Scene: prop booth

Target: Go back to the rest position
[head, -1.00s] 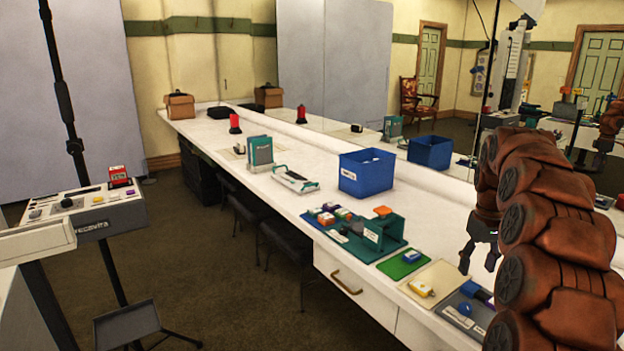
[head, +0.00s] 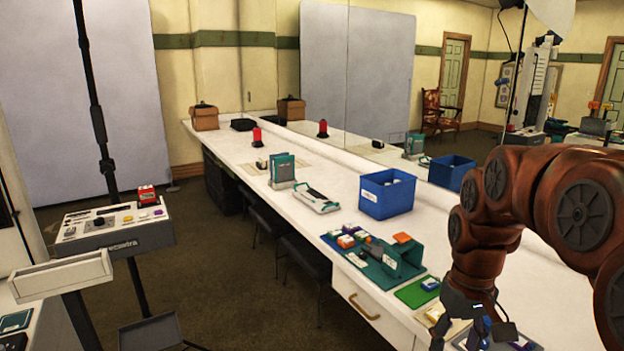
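My gripper (head: 472,334) hangs below my reddish-brown arm at the lower right of the head view. Its dark fingers look spread apart, and I see nothing held between them. It is over or in front of the near end of the white table (head: 345,205), around a cream mat (head: 428,316) and a grey mat. Its fingers partly hide the small items there, and its lowest part is close to the bottom edge of the picture.
A green pad (head: 416,292), a teal tray (head: 378,262) with small blocks, and a blue bin (head: 387,194) stand along the table. A control console (head: 112,226) on a stand is at the left. Carpet (head: 230,285) lies open between them.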

